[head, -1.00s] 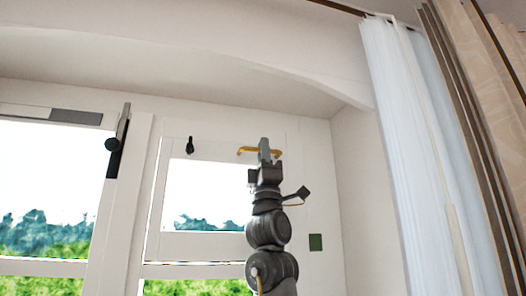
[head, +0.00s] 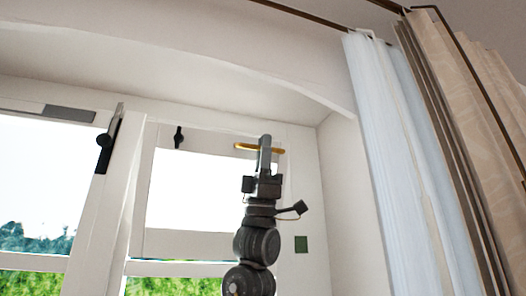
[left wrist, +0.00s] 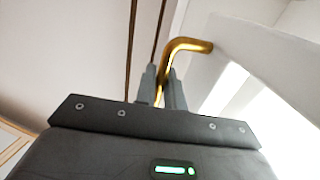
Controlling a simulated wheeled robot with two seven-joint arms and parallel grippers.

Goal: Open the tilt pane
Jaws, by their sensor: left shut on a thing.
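The tilt pane (head: 190,242) is the white-framed upper window pane in the middle of the head view. A gold bar handle (head: 245,147) is at its top right. My left gripper (head: 264,142) reaches up from below and is shut on this handle. In the left wrist view the fingers (left wrist: 161,82) close around one leg of the bent gold handle (left wrist: 190,44), whose other end meets a white frame. I cannot tell for sure how far the pane is tilted. My right gripper is not in view.
A black latch (head: 178,138) is left of the handle. Another window with a black handle (head: 104,150) is further left. A green square (head: 301,244) is on the white frame at right. White curtains (head: 385,150) and beige drapes (head: 465,110) hang at the right.

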